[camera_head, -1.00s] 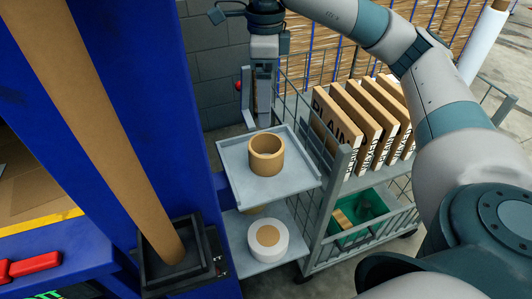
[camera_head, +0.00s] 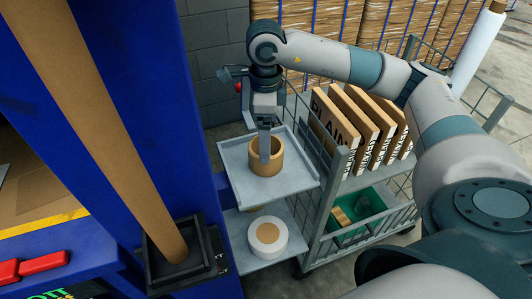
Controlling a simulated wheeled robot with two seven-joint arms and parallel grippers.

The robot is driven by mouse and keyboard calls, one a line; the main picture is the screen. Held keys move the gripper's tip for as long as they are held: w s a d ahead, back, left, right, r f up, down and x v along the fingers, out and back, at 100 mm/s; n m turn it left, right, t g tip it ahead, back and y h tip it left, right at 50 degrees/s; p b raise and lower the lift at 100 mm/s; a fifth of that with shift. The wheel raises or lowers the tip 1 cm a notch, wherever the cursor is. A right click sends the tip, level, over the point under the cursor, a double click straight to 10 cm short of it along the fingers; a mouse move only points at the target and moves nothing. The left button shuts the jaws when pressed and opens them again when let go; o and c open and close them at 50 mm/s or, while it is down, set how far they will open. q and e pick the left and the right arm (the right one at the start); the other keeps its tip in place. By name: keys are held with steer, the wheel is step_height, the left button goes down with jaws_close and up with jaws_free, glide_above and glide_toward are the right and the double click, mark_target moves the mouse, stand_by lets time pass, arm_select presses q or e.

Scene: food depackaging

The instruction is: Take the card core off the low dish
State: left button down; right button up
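The card core (camera_head: 276,164), a short brown cardboard ring, stands upright on the upper grey low dish (camera_head: 298,183). My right gripper (camera_head: 265,157) comes down from above at the core. A grey finger overlaps the core's opening and front wall. The other finger is not clearly seen, so I cannot tell whether the gripper is open or closed on the wall. My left gripper is not in view.
A lower grey tray (camera_head: 246,256) holds a white roll with a brown centre (camera_head: 268,238). A wire cart (camera_head: 327,215) with several upright boxes and a green bin (camera_head: 362,212) stands right. A blue machine (camera_head: 165,130) and slanted brown tube (camera_head: 95,115) are left.

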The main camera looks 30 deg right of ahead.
mark_target(275, 165)
steer(key=f+p, duration=0.1)
steer(key=f, duration=0.1)
steer(key=s+f+p, duration=0.1)
steer(key=f, duration=0.1)
steer(key=shift+d+f+p, duration=0.1)
steer(key=shift+f+p, duration=0.2)
steer(key=shift+p, duration=0.1)
steer(key=shift+w+f, duration=0.1)
steer(key=shift+f, duration=0.2)
steer(key=c, duration=1.1)
